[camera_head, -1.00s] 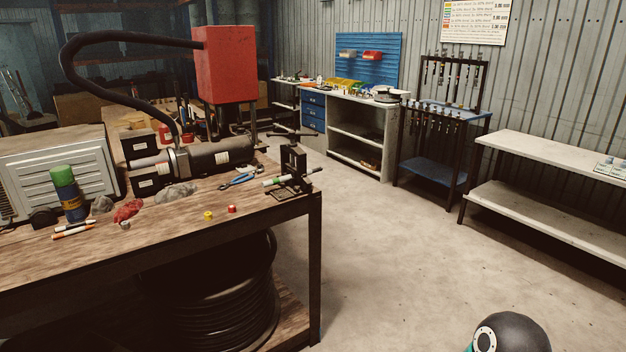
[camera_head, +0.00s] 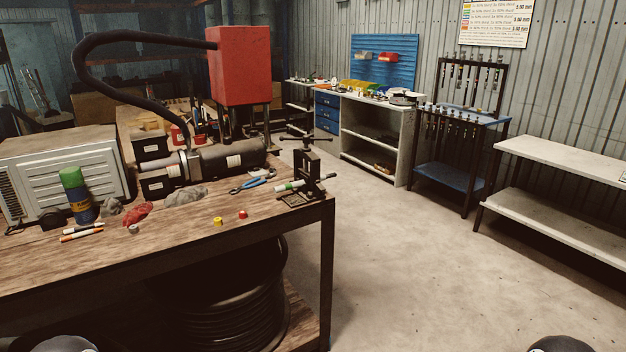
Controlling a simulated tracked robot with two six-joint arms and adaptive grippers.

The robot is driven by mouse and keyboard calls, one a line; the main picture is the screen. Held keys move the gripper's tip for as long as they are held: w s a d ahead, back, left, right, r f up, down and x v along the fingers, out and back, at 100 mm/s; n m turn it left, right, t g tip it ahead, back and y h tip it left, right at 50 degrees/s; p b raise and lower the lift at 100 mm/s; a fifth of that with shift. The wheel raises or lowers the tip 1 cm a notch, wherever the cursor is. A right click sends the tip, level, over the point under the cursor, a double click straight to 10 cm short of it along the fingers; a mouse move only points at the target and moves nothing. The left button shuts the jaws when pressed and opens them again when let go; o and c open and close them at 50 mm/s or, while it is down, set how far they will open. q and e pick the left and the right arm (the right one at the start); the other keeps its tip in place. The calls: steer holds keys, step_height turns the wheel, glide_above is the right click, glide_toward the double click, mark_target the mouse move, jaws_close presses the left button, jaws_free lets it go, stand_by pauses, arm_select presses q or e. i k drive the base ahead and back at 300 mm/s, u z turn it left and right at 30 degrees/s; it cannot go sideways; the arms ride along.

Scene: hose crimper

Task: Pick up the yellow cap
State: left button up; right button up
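The small yellow cap (camera_head: 218,221) stands on the wooden workbench (camera_head: 120,252), close to its front edge. A small red cap (camera_head: 242,214) is just to its right, apart from it. Nothing touches the yellow cap. Rounded dark parts of my own arms show at the bottom left and bottom right edges of the view. Neither of my grippers shows, and both arms are well short of the cap.
On the bench are a black clamp (camera_head: 305,178), blue-handled pliers (camera_head: 252,182), a green-capped spray can (camera_head: 76,194), rags (camera_head: 137,214), markers (camera_head: 82,231) and a crimper motor (camera_head: 228,159). A hose coil (camera_head: 235,315) lies beneath. The floor (camera_head: 420,260) to the right is clear.

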mark_target(218, 221)
steer(key=i, duration=0.85)
steer(key=u, duration=0.05)
steer(key=k, duration=1)
steer(key=u, duration=0.65)
steer(key=i, duration=1.7)
steer(key=z, duration=0.25)
